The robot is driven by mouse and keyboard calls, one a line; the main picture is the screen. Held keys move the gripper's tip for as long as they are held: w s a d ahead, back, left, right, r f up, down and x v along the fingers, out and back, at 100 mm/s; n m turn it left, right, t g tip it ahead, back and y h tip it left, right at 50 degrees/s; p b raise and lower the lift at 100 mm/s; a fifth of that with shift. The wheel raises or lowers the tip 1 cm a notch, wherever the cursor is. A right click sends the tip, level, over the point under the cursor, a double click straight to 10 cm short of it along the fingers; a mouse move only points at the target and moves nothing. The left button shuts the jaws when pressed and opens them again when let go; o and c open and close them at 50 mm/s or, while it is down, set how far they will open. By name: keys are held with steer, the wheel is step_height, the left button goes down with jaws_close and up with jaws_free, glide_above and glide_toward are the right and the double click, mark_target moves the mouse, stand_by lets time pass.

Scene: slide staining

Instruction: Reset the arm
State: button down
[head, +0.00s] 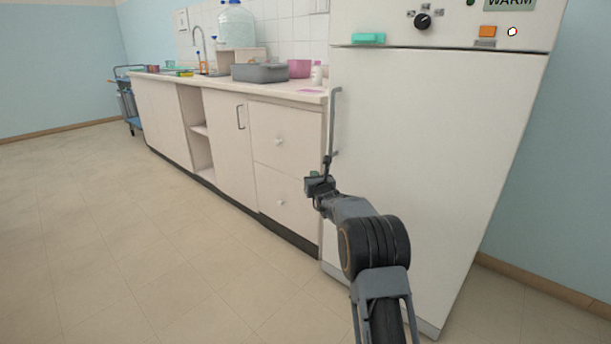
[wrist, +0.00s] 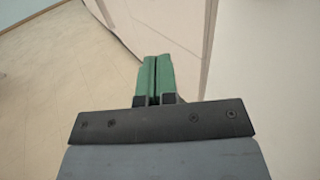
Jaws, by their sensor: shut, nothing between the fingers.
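My gripper (head: 327,162) is at the end of my grey and black arm, in front of the white cabinet's left edge, near its long vertical handle (head: 334,120). In the wrist view its two green fingers (wrist: 154,80) lie side by side and are shut with nothing between them. In the head view the fingertips are small and hard to make out. I cannot tell whether the gripper touches the handle.
A white cabinet (head: 420,150) with a knob (head: 422,21) and an orange switch (head: 487,31) stands at right. A counter (head: 215,80) left of it bears a grey tub (head: 259,73) and a water bottle (head: 237,25). A blue trolley (head: 128,100) stands far left. The floor (head: 120,230) is clear.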

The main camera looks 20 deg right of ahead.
steer(key=s+a+r+n+g+y+p, duration=0.1)
steer(key=s+a+r+n+y+p, duration=0.1)
steer(key=s+a+r+n+p, duration=0.3)
steer(key=s+a+r+n+y+p, duration=0.1)
steer(key=a+r+n+y+p, duration=0.15)
steer(key=r, duration=0.45)
steer(key=s+a+r+n+g+y+p, duration=0.1)
steer(key=s+a+r+n+y+p, duration=0.15)
steer(key=r+n+p, duration=0.35)
steer(key=s+a+r+n+g+y+p, duration=0.1)
steer(key=s+a+r+n+g+p, duration=0.25)
steer(key=s+r+p, duration=0.2)
steer(key=s+a+r+n+g+y+p, duration=0.1)
steer(key=s+a+r+n+g+p, duration=0.1)
steer(key=s+a+r+n+p, duration=0.3)
steer(key=s+r+n+g+h+p, duration=0.2)
steer(key=s+r+n+g+p, duration=0.2)
steer(key=s+n+p, duration=0.7)
steer(key=s+d+r+n+g+h+p, duration=0.1)
steer(key=s+d+r+h+p, duration=0.1)
steer(key=s, duration=0.6)
steer(key=s+d+r+n+g+h+p, duration=0.1)
steer(key=s+d+h+p, duration=0.3)
steer(key=s, duration=0.5)
steer(key=shift+d+r+n+g+p, duration=0.45)
steer(key=shift+d+n+p, duration=0.1)
steer(key=shift+d+n, duration=0.3)
